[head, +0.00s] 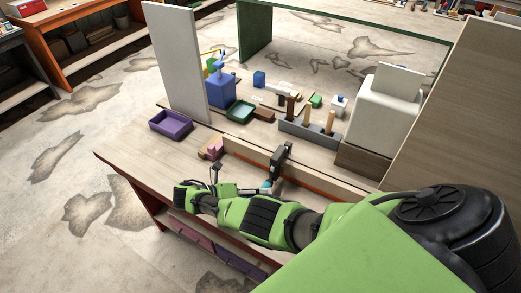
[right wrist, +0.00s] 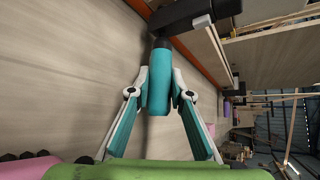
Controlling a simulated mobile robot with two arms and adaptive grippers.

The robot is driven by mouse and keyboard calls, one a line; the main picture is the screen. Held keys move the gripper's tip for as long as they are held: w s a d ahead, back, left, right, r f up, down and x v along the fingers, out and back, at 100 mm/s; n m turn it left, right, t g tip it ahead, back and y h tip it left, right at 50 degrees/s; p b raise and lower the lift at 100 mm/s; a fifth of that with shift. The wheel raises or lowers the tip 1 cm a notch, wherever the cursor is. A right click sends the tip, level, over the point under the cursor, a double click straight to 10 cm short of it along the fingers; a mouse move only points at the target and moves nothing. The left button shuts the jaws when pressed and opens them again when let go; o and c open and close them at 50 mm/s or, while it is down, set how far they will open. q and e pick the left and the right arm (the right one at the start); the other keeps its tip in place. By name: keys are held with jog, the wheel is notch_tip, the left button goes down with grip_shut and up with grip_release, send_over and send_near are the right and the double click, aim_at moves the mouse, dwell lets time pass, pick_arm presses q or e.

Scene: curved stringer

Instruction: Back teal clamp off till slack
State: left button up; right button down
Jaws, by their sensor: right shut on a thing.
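The teal clamp has a dark frame (head: 279,160) that stands over the long wooden strips at the bench front. Its teal handle (right wrist: 158,80) points toward the camera in the right wrist view. The dark frame also shows at the top of that view (right wrist: 190,14). My right gripper (head: 264,188) is shut on the teal handle, with one finger on each side of it. The clamp's contact with the wood is too small to judge. My left gripper is in neither view.
An orange-red strip (head: 300,192) runs along the pale wooden strip (head: 320,182). A purple tray (head: 170,124), a green tray (head: 240,112) and a grey block with wooden pegs (head: 305,132) stand behind. A tall pale board (head: 177,60) rises at the left.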

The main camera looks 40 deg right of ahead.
jog(key=c, duration=1.8)
grip_release()
jog(key=shift+v, duration=3.65)
